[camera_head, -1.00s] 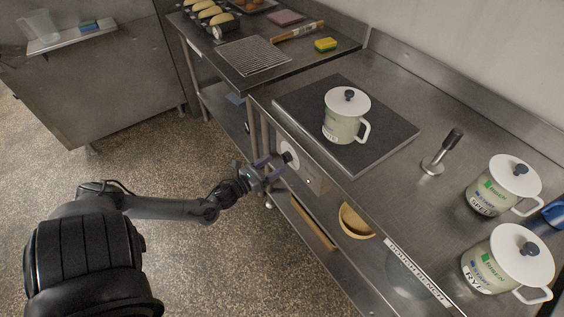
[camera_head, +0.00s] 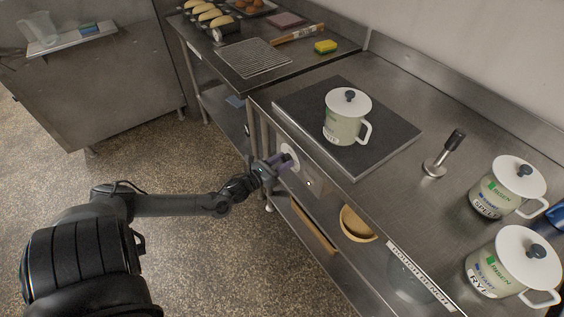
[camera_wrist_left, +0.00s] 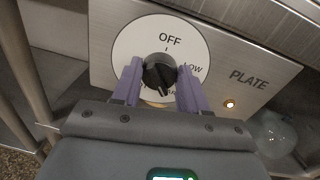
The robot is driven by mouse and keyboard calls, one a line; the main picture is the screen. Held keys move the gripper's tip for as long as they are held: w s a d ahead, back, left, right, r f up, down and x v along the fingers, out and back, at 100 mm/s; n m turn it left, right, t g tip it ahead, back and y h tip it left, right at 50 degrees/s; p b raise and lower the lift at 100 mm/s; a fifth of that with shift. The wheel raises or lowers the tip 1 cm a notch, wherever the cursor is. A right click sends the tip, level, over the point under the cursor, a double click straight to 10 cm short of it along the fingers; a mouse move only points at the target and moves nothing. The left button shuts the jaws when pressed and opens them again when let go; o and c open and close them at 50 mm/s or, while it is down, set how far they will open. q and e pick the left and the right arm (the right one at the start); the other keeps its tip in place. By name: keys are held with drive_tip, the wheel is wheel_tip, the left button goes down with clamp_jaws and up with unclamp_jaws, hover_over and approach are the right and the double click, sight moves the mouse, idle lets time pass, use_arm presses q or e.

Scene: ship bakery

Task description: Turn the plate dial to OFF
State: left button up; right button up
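The plate dial is a black knob (camera_wrist_left: 159,73) on a round white face on the steel front panel. In the left wrist view the face reads OFF at the top and LOW at the right; lower marks are partly hidden. I cannot clearly tell which mark the knob points to. My left gripper (camera_head: 283,162) is at the panel, with its purple fingers on either side of the knob. In the left wrist view the fingers (camera_wrist_left: 158,78) look open, with narrow gaps beside the knob. An amber lamp (camera_wrist_left: 229,104) glows beside the PLATE label. My right gripper is not in view.
A lidded pot (camera_head: 345,118) stands on the dark plate (camera_head: 385,145) above the panel. Two more lidded pots (camera_head: 507,187) (camera_head: 512,265) and a metal tamper-like tool (camera_head: 443,153) stand to the right. A lower shelf holds a wooden bowl (camera_head: 356,222).

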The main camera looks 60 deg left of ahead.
use_arm(q)
drive_tip(key=c, duration=0.4)
drive_tip(key=shift+o, duration=0.2)
drive_tip(key=shift+r+n+p, duration=0.25)
drive_tip(key=shift+n+p, duration=0.65)
drive_tip(key=shift+p, duration=0.15)
drive_tip(key=shift+n+p, duration=1.15)
drive_tip(key=shift+n, duration=0.05)
drive_tip(key=shift+a+f+n+h+p, duration=0.25)
drive_tip(key=shift+n+p, duration=0.9)
drive_tip(key=shift+n, duration=2.55)
drive_tip(key=shift+d+f+n+h+p, duration=0.1)
drive_tip(key=shift+n+h+p, duration=0.75)
drive_tip(key=shift+n, duration=2.85)
drive_tip(key=shift+a+f+n+p, duration=0.15)
drive_tip(key=shift+n+p, duration=1.3)
drive_tip(key=shift+n, duration=2.25)
